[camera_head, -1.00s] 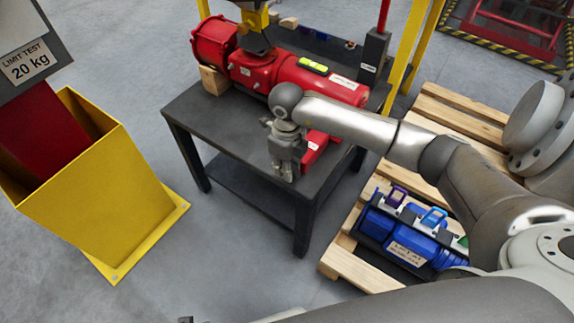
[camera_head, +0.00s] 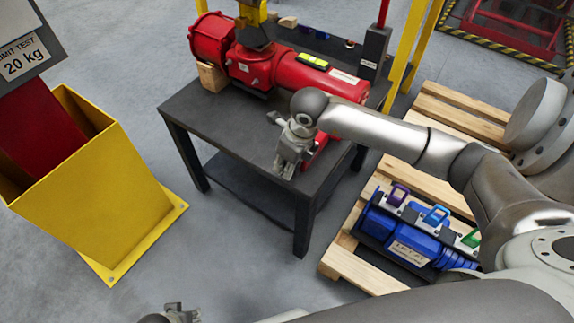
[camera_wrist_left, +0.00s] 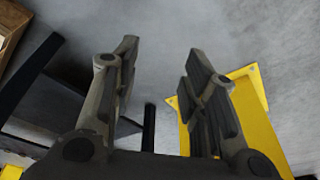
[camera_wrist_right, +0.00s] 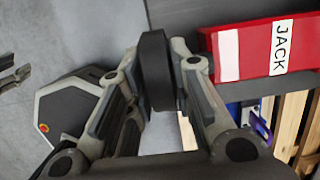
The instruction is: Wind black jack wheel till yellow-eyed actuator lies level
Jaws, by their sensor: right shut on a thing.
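The red actuator (camera_head: 335,82) lies on a dark table, with yellow lifting gear (camera_head: 250,12) at its top and a yellow-green strip (camera_head: 312,60) on its body. I cannot tell whether it lies level. The red jack shows below it, labelled JACK, in the right wrist view (camera_wrist_right: 285,45). My right gripper (camera_head: 284,168) is at the table's front edge, its fingers shut on the black jack wheel (camera_wrist_right: 155,70), seen nearly edge-on. My left gripper (camera_wrist_left: 160,85) is open and empty; it shows at the bottom edge of the head view (camera_head: 182,314), away from the table.
A wooden block (camera_head: 212,77) sits under the actuator's left end. A yellow bin (camera_head: 105,200) with a 20 kg limit-test sign (camera_head: 25,58) stands left. A blue unit (camera_head: 405,232) with coloured eyes lies on a pallet (camera_head: 365,270) at right. Floor between bin and table is clear.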

